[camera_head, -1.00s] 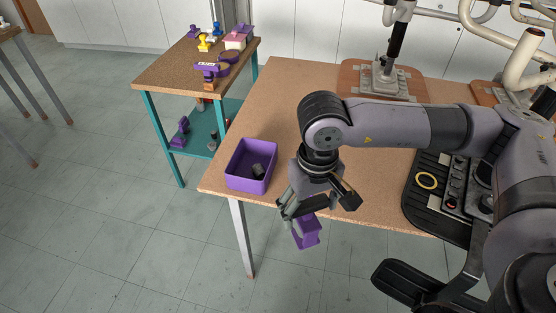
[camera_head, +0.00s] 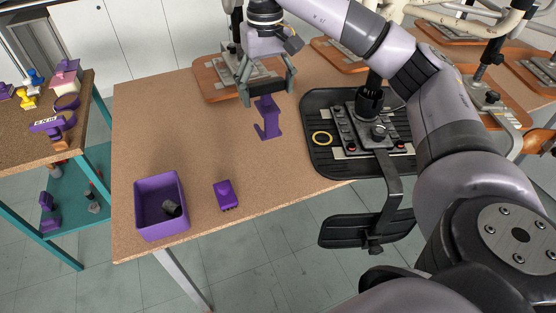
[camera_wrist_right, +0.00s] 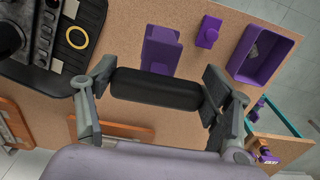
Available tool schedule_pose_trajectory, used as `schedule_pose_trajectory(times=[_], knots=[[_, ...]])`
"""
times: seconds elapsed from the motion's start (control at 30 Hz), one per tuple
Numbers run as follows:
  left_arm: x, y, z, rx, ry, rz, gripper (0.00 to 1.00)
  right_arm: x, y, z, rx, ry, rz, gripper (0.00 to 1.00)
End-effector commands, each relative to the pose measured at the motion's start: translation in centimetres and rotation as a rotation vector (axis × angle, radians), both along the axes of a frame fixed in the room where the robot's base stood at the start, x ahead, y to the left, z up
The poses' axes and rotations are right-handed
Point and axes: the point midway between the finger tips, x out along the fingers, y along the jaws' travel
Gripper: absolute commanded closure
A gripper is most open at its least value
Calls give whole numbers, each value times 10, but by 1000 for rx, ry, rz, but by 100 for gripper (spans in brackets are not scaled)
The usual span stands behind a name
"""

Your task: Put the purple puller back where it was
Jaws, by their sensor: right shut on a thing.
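My right gripper (camera_head: 266,88) is shut on the purple puller (camera_head: 268,118), which hangs below the fingers over the table. In the right wrist view the purple body of the puller (camera_wrist_right: 162,50) sticks out past a black bar (camera_wrist_right: 155,90) that lies between the fingertips (camera_wrist_right: 160,92). The tabletop (camera_head: 210,125) shows around and below it. I cannot tell whether the puller touches the table. My left gripper is not in view.
A purple bin (camera_head: 150,222) with a dark cylinder (camera_head: 172,209) inside stands at the front left corner. A small purple block (camera_head: 226,195) lies beside it.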

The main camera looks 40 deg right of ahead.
Motion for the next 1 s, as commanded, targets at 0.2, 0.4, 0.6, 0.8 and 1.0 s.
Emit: schedule_pose_trajectory(times=[0.2, 0.4, 0.6, 0.8, 1.0], knots=[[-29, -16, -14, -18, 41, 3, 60, 0, -1, -41, 1, 8, 0, 87], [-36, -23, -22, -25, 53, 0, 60, -1, -1, -86, 2, 7, 0, 87], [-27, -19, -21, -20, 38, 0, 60, -1, -2, -128, -1, 8, -3, 87], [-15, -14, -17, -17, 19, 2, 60, 0, -2, -155, -1, 3, -2, 87], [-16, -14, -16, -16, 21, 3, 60, -1, -2, -171, -1, 3, -3, 87]])
